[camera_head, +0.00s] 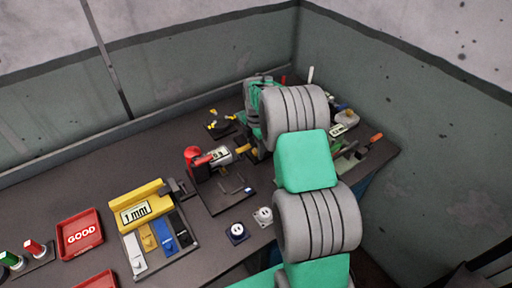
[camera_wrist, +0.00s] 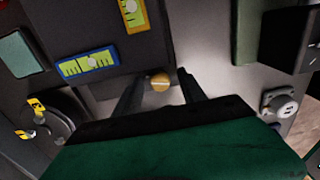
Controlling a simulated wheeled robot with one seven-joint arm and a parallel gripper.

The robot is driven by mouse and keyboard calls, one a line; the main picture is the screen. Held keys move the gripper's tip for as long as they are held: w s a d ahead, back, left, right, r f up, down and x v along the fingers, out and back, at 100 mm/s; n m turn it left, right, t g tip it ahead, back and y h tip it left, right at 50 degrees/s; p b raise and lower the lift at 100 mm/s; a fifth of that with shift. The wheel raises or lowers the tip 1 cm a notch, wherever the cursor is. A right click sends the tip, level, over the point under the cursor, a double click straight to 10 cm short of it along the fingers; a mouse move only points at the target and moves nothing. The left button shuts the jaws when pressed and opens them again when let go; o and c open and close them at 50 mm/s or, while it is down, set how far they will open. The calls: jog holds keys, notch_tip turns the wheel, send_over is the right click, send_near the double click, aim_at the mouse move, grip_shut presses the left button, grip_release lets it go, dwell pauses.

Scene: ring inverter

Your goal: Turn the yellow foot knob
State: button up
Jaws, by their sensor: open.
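A round yellow knob (camera_wrist: 160,82) shows in the wrist view, near the lower edge of a dark panel (camera_wrist: 120,25). My gripper (camera_wrist: 158,76) is open, its two dark fingers on either side of the knob in the picture. Whether either finger touches the knob I cannot tell. In the head view my arm covers much of the right part of the bench. A yellow piece (camera_head: 243,149) shows there beside the red-topped device (camera_head: 205,160); I cannot tell whether it is the same knob.
In the wrist view a grey round fitting (camera_wrist: 281,106) stands at right. Walls close off the back and right.

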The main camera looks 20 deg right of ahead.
grip_shut()
dwell(0.3)
jog(key=shift+m, duration=0.3)
jog(key=shift+m+b, duration=0.9)
jog(key=shift+m, duration=0.2)
jog(key=shift+m+b, duration=0.6)
jog(key=shift+m, duration=0.9)
jog(key=shift+r, duration=0.1)
grip_release()
